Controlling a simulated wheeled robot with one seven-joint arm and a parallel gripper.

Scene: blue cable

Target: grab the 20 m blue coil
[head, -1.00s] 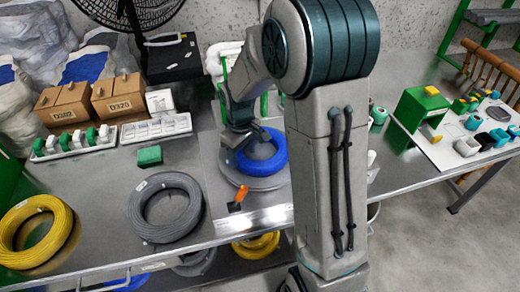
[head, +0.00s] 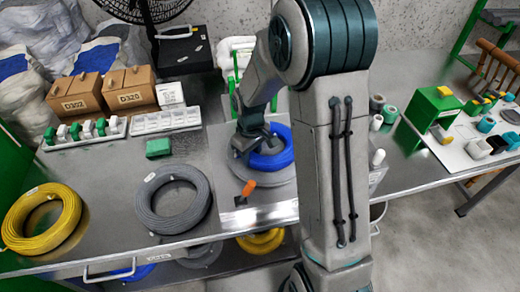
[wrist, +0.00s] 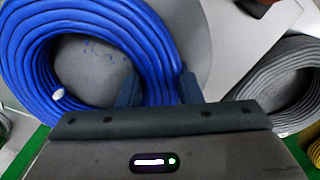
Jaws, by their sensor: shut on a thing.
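The blue coil (head: 272,160) lies on a round grey plate (head: 238,172) on the metal bench in the head view, partly hidden behind my arm. In the wrist view the blue coil (wrist: 165,60) fills the upper left, with a white cable end showing on it. My gripper (wrist: 158,92) is shut on the near right part of the coil's ring, one finger inside the ring and one outside. In the head view my gripper (head: 252,150) is over the coil's left side, its fingertips hard to make out.
A grey coil (head: 173,199) and a yellow coil (head: 42,218) lie to the left on the bench. An orange-handled thing (head: 248,188) lies in front of the plate. A green block (head: 158,148), white trays and cardboard boxes (head: 75,97) stand behind. More coils sit on a lower shelf.

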